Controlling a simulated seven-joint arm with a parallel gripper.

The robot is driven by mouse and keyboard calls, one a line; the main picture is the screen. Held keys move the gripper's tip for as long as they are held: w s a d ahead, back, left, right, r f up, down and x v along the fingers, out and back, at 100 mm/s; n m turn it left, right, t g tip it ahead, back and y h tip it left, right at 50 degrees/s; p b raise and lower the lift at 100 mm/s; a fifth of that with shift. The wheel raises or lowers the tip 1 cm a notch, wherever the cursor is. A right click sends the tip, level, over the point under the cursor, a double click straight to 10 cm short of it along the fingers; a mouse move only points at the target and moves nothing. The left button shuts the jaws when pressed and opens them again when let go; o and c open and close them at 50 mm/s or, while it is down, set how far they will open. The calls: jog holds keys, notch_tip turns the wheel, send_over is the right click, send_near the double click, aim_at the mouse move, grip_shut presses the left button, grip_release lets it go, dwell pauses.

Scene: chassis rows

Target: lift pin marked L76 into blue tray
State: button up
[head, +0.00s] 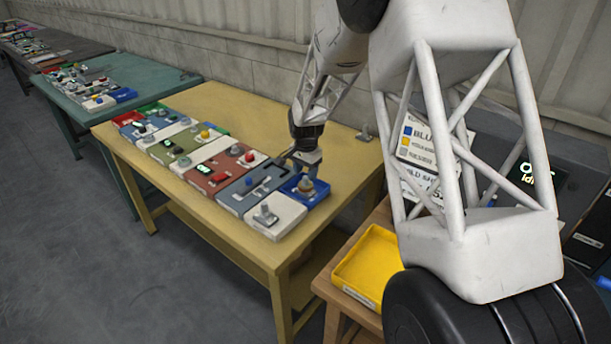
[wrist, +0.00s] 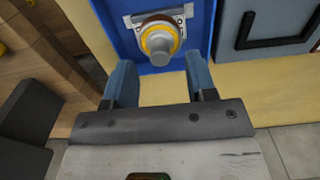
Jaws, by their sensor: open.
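A blue module (head: 316,196) sits at the near right of the row on the yellow table. A grey knob-like pin (head: 305,184) stands on it; in the wrist view the pin (wrist: 160,42) has a yellow ring and brown collar on the blue module (wrist: 197,18). I cannot read L76 on it. My gripper (head: 305,163) is over the blue module. In the wrist view my gripper (wrist: 161,68) is open and empty, its blue-grey fingers apart, with the pin ahead of the gap between the tips. The only empty tray I see is yellow (head: 345,283); I see no separate blue tray.
Several coloured modules with knobs and switches line the yellow table (head: 245,110). A white module (head: 285,220) with a metal part is nearest. A sign and screen (head: 525,172) stand at right.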

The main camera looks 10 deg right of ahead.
jog(key=shift+r, duration=2.85)
jog(key=shift+r, duration=0.1)
notch_tip(320, 180, up, 8)
jog(key=s+d+r+n, duration=0.25)
jog(key=s+r, duration=0.55)
jog(key=s, duration=0.5)
jog(key=s+d+n+t, duration=0.1)
jog(key=s+d+n, duration=0.1)
jog(key=s, duration=1.6)
jog(key=s+d+r+n+t, duration=0.1)
jog(key=s+d+n, duration=0.2)
jog(key=s, duration=1.5)
jog(key=shift+d+r+n+t, duration=0.25)
jog(key=shift+d+n+t, duration=0.1)
jog(key=shift+n, duration=0.3)
